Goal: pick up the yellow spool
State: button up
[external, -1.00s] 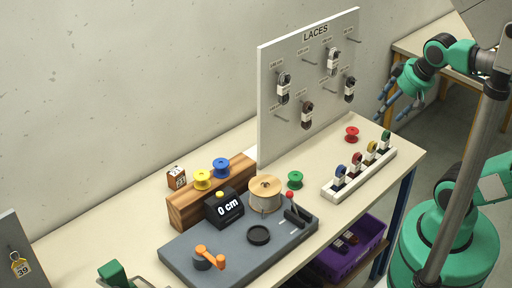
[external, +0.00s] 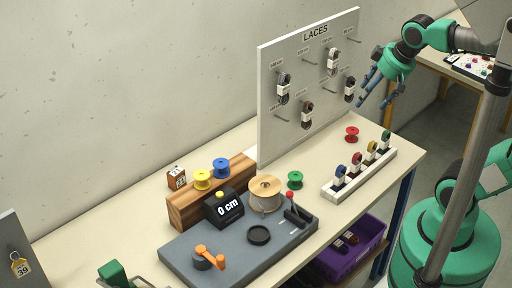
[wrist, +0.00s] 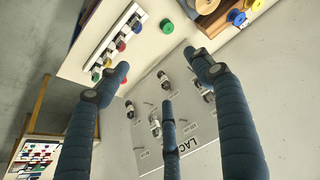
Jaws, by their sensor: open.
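The yellow spool (external: 202,180) stands on the wooden block (external: 183,212) at the left of the table, beside a blue spool (external: 221,168). In the wrist view the yellow spool (wrist: 257,5) is at the top edge, partly cut off, with the blue spool (wrist: 239,18) near it. My gripper (external: 374,92) is open and empty, high up just right of the laces board and far to the right of the yellow spool. In the wrist view its blue fingers (wrist: 158,72) are spread apart with nothing between them.
The upright laces board (external: 308,85) stands between my gripper and the wooden block. A black counter box (external: 224,208) and a wooden reel (external: 265,193) are near the block. Green (external: 295,180) and red (external: 351,134) spools and a white lace rack (external: 360,175) stand to the right.

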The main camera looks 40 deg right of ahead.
jog(key=w+a+r+g+p, duration=0.1)
jog(key=w+a, duration=0.2)
jog(key=w, duration=0.3)
jog(key=w+a+r+p, duration=0.1)
jog(key=w+a, duration=0.3)
jog(key=w, duration=0.3)
jog(key=m+g+p, duration=0.2)
jog(key=g+p, duration=0.1)
jog(key=p, duration=0.3)
send_over(202, 174)
jog(key=s, duration=0.1)
notch_tip(202, 174, down, 20)
jog(key=shift+s+a+r, duration=0.1)
jog(key=shift+s+a, duration=0.1)
jog(key=shift+a, duration=0.2)
jog(key=shift+w+d+f, duration=0.1)
jog(key=shift+w+f, duration=0.05)
jog(key=shift+f, duration=1.25)
jog(key=shift+w+f, duration=0.2)
jog(key=shift+f, duration=1.25)
jog(key=shift+w+d+f, duration=0.1)
jog(key=shift+w+f, duration=0.05)
jog(key=shift+f, duration=1.25)
jog(key=shift+f, duration=0.1)
jog(key=shift+w+d+f, duration=0.1)
jog(key=shift+f, duration=1.15)
jog(key=shift+w+f, duration=0.1)
jog(key=shift+f, duration=1.15)
